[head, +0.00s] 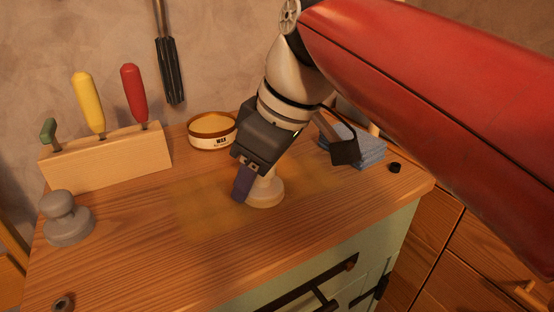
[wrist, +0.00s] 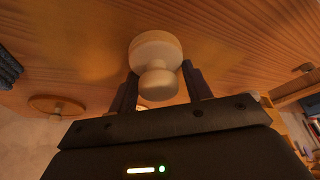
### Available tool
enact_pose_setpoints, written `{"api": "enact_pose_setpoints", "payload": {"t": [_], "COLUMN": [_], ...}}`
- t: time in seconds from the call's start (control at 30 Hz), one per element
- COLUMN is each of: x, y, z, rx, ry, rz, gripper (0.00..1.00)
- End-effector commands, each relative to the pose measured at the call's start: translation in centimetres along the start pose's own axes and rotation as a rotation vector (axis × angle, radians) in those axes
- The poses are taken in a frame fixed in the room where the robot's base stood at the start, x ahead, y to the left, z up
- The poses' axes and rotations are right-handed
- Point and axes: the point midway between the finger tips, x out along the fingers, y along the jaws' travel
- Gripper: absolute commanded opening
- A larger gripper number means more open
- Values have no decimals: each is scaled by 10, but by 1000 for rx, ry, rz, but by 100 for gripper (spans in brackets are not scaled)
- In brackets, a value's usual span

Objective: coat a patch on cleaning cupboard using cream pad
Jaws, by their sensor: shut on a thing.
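The cream pad (head: 266,192) is a round cream disc with a knob, standing on the wooden top of the cleaning cupboard (head: 300,232). My gripper (head: 249,186) reaches down from above and is shut on the pad's knob. In the wrist view the pad (wrist: 156,50) sits between the two dark fingers (wrist: 160,92). A faint yellowish patch (head: 205,205) shows on the wood, mostly left of the pad. The pad appears to rest on the top, at or inside the patch's right part.
An open wax tin (head: 212,140) stands behind the patch. A tool block (head: 107,160) with coloured handles is at the back left, a grey knobbed pad (head: 68,222) at the left. Folded blue cloths (head: 366,150) and a small black cap (head: 394,168) lie at the right. The front of the top is largely clear.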

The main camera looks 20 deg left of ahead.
Motion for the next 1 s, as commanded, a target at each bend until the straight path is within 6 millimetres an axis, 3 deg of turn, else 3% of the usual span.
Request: {"api": "enact_pose_setpoints", "payload": {"t": [1.0], "x": [13], "y": [-50], "z": [-31], "rx": [-2], "ry": [-1], "rz": [-1], "gripper": [31]}}
